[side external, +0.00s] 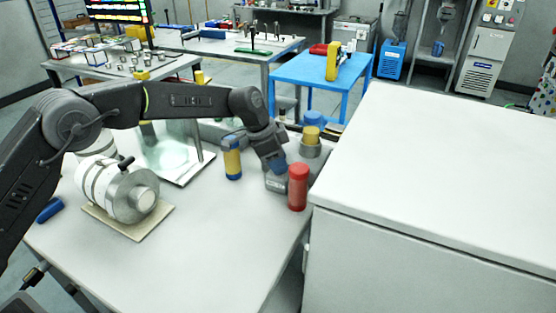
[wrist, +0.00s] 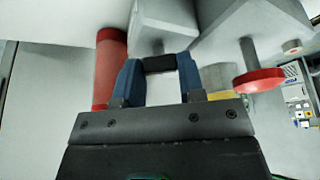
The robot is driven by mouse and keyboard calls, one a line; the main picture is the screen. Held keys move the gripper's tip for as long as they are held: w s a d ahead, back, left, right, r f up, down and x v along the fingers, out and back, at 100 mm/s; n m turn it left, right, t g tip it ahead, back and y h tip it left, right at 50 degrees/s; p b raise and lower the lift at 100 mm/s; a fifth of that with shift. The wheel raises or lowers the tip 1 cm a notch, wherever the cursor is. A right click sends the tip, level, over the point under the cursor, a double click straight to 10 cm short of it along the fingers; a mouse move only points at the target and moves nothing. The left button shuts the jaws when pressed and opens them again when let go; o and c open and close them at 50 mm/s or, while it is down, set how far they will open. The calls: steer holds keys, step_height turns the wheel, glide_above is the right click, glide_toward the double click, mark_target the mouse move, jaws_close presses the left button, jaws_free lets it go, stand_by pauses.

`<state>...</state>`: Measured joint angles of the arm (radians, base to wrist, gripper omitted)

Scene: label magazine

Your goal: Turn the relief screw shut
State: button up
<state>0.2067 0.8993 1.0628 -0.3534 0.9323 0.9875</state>
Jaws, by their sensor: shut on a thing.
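My gripper (wrist: 158,66) has its two blue fingers shut on a small dark knob (wrist: 160,62), which appears to be the relief screw. The knob sits in front of a grey block (wrist: 165,18) in the wrist view. In the side view my gripper (side external: 277,168) points down at a low grey body (side external: 276,184). There the wrist and fingers hide the knob. How far the screw is turned cannot be told.
A red cylinder (side external: 298,187) stands close to the gripper; it also shows in the wrist view (wrist: 110,65). A red disc on a stem (wrist: 258,79) is at right. A blue-and-yellow cylinder (side external: 232,158) and white cabinet (side external: 440,160) flank the gripper.

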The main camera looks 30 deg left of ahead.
steer(key=o, duration=0.9)
steer(key=shift+o, duration=0.2)
steer(key=v, duration=1.4)
steer(key=shift+d, duration=0.15)
